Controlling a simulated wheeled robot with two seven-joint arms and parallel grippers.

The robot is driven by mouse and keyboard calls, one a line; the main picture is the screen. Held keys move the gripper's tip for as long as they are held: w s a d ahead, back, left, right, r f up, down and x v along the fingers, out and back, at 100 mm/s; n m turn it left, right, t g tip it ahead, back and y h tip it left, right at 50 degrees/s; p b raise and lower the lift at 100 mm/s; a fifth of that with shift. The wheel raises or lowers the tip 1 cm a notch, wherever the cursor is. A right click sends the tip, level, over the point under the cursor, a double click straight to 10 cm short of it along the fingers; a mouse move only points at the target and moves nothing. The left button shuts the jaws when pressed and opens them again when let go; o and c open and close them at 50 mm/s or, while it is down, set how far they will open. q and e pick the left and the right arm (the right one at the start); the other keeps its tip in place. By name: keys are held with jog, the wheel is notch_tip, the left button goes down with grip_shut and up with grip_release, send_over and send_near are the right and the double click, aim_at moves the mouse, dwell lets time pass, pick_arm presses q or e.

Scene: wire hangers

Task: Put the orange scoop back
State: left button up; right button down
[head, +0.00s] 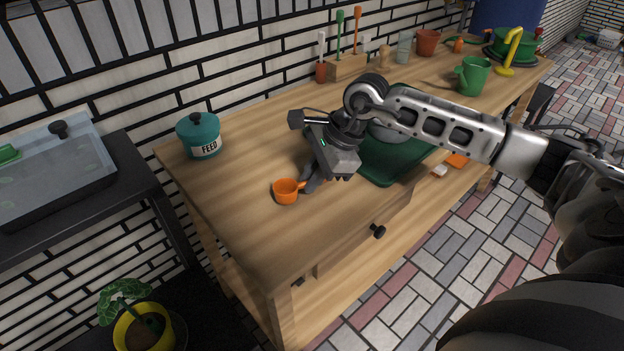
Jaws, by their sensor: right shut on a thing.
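The small orange scoop (286,191) is at the front left part of the wooden table, its cup facing up and its short handle pointing right. My right gripper (309,182) reaches in from the right and is shut on the scoop's handle. I cannot tell whether the cup touches the table or hangs just above it. A teal lidded pot marked FEED (199,136) stands at the table's back left, lid on. My left gripper is not in view.
A green tray (385,176) lies behind my right arm. A drawer with a black knob (378,231) is in the table's front. A watering can (473,76), pots and tools stand farther back. A glass tank (60,165) is at left. Tabletop between pot and scoop is clear.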

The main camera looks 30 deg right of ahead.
jog(key=shift+f, duration=0.7)
jog(key=shift+f, duration=0.15)
jog(key=c, duration=1.5)
grip_release()
jog(key=shift+o, duration=0.2)
jog(key=v, duration=1.2)
